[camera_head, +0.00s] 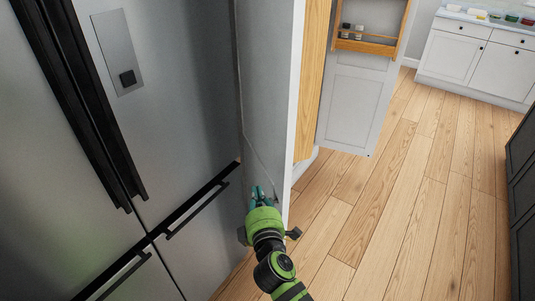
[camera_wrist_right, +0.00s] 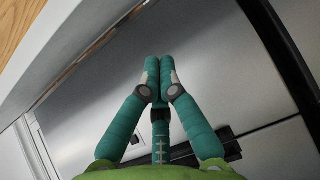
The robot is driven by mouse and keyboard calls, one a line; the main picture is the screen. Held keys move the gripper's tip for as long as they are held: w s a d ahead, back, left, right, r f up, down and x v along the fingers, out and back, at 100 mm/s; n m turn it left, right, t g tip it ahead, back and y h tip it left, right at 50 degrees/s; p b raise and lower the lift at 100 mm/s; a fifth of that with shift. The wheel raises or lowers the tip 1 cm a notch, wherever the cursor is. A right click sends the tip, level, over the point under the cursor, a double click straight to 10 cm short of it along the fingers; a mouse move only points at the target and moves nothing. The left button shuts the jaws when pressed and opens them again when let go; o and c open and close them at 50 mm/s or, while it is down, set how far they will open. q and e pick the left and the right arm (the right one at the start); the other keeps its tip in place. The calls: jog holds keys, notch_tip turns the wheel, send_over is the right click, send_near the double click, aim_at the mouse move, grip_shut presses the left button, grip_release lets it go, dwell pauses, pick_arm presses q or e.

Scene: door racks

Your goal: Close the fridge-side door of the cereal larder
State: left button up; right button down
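The fridge-side door (camera_head: 273,80) of the cereal larder stands open beside the fridge. Its grey outer face and pale front edge show in the head view, with a wooden part (camera_head: 312,80) on its inner side. My right gripper (camera_head: 263,191) is low by this door's outer face, between it and the fridge. Whether it touches the door I cannot tell. In the right wrist view the gripper's teal fingertips (camera_wrist_right: 160,68) are together with nothing between them. The larder's other door (camera_head: 352,100), with a wooden rack (camera_head: 366,42), also stands open. My left gripper is out of view.
The steel fridge (camera_head: 185,90) with long black handles (camera_head: 200,203) fills the left side. White cabinets (camera_head: 480,60) stand at the back right, and a dark unit (camera_head: 522,170) at the right edge. The wooden floor (camera_head: 400,200) between is clear.

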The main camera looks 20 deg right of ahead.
jog(key=w+d+r+t+p, duration=0.1)
jog(key=w+d+r+p, duration=0.2)
jog(key=w+d, duration=0.3)
jog(key=w+r, duration=0.1)
jog(key=w, duration=0.3)
jog(key=shift+w+h, duration=0.15)
jog(key=shift+h, duration=0.25)
jog(key=shift+d, duration=0.15)
